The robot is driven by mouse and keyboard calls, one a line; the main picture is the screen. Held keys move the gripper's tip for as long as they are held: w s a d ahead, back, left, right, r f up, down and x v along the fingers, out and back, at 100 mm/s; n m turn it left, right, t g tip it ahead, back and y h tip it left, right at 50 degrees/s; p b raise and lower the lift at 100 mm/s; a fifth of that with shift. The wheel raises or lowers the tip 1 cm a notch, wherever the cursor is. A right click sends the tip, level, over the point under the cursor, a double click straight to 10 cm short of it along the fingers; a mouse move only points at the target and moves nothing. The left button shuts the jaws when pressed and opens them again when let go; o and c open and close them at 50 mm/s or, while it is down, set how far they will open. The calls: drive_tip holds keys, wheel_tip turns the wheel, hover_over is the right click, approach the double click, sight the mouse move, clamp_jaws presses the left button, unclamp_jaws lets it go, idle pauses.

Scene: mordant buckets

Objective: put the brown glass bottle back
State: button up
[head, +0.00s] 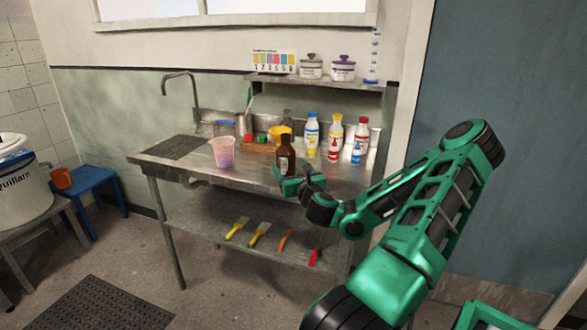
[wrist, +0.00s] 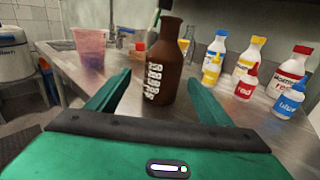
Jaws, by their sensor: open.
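The brown glass bottle (wrist: 163,66) stands upright and uncapped on the steel bench (head: 190,160), with white volume markings on its side. In the head view the bottle (head: 286,154) is near the front edge of the bench. My green gripper (wrist: 155,100) is open, its two fingers pointing at the bottle. The bottle shows between the fingers, toward their tips. I cannot tell whether either finger touches it. In the head view my gripper (head: 300,186) is at the bench's front edge, partly in front of the bottle's base.
A pink-tinted beaker (head: 222,153) stands left of the bottle. Several white bottles with coloured caps, one being yellow-capped (head: 312,134), stand to the right. A wall shelf (head: 320,82) holds two lidded jars. Brushes and scrapers lie on the lower shelf.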

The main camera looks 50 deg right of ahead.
drive_tip(key=shift+s+a, duration=0.15)
drive_tip(key=shift+s, duration=0.15)
drive_tip(key=shift+s+r, duration=0.2)
drive_tip(key=shift+s, duration=0.15)
wheel_tip(320, 180, up, 8)
drive_tip(key=s+d+m+t+h, duration=0.1)
drive_tip(key=s+m+t, duration=0.1)
drive_tip(key=m, duration=0.2)
drive_tip(key=w+a+f+n+y, duration=0.4)
drive_tip(key=a+f+n, duration=0.1)
drive_tip(key=a+n, duration=0.2)
drive_tip(key=w+a+f+n+y, duration=0.4)
drive_tip(key=a+f+n, duration=0.15)
drive_tip(key=a, duration=0.25)
drive_tip(key=s+a+f+n+g+y, duration=0.5)
drive_tip(key=a+f+n+g, duration=0.3)
drive_tip(key=a+f+n, duration=0.5)
drive_tip(key=s+d+r+n+g+h, duration=0.1)
drive_tip(key=s+d+n+g, duration=0.25)
drive_tip(key=s, duration=0.35)
drive_tip(key=s+d+n+g+h, duration=0.2)
drive_tip(key=s+n+g, duration=0.25)
drive_tip(key=s, duration=0.25)
drive_tip(key=s+a+r+n+g, duration=0.1)
drive_tip(key=s+r+n, duration=0.5)
drive_tip(key=s+r, duration=0.9)
drive_tip(key=shift+s+a+r+g, duration=0.15)
drive_tip(key=shift+a+r+g, duration=0.2)
drive_tip(key=shift+a, duration=0.5)
